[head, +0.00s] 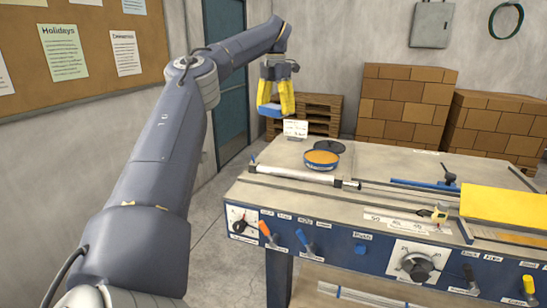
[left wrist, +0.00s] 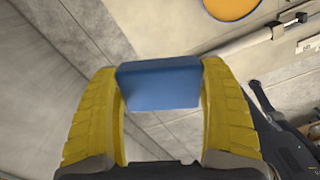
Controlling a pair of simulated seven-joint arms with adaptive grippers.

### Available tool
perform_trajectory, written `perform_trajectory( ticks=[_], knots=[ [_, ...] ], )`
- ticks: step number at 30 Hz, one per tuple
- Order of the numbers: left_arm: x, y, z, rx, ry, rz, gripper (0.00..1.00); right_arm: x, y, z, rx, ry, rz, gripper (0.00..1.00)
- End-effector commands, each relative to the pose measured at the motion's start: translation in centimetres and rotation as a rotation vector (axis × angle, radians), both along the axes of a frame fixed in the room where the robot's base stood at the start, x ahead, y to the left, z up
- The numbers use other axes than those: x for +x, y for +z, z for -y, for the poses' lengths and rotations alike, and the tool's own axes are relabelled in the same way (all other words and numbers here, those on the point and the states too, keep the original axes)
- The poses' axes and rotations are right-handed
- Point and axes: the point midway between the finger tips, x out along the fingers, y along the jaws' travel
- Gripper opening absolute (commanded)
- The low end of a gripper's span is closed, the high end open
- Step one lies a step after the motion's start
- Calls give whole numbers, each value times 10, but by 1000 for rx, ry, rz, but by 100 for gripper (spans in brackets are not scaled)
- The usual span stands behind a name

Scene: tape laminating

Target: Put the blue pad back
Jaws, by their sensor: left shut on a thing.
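The blue pad (head: 271,110) is a small blue block held between the yellow fingers of my left gripper (head: 275,103). The left wrist view shows the pad (left wrist: 160,84) gripped between both yellow fingertips of the left gripper (left wrist: 160,90). In the head view the gripper points down, in the air near the back left corner of the bench (head: 300,208). In the left wrist view, floor and a grey bench surface show beyond the pad. My right gripper is not in view.
On the bench stand an orange-topped round dish (head: 321,159), a dark disc (head: 328,147), a small white sign (head: 295,129), a white roller bar (head: 296,174) and a yellow sheet (head: 505,204). Pallets and brown boxes (head: 403,103) stand behind. Open floor lies left of the bench.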

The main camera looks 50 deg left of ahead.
Motion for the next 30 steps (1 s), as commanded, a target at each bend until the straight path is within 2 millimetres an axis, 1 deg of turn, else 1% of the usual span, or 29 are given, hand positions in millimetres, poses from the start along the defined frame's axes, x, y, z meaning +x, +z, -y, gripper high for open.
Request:
perform_trajectory(
  ticks=[1,9,12,15,19,26,30],
  knots=[
    [-1,-14,-1,-3,-4,-5,54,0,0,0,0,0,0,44],
    [-1,-74,0,-3,-3,-4,54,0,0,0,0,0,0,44],
    [-1,-94,0,-3,-3,-4,54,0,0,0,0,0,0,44],
    [0,-108,1,-2,-2,-3,54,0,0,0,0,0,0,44],
    [0,-120,0,-1,-1,-1,54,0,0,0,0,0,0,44],
    [0,-128,0,-1,-3,0,54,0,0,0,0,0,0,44],
    [0,-140,0,-2,-2,-3,54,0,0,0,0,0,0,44]
  ],
)
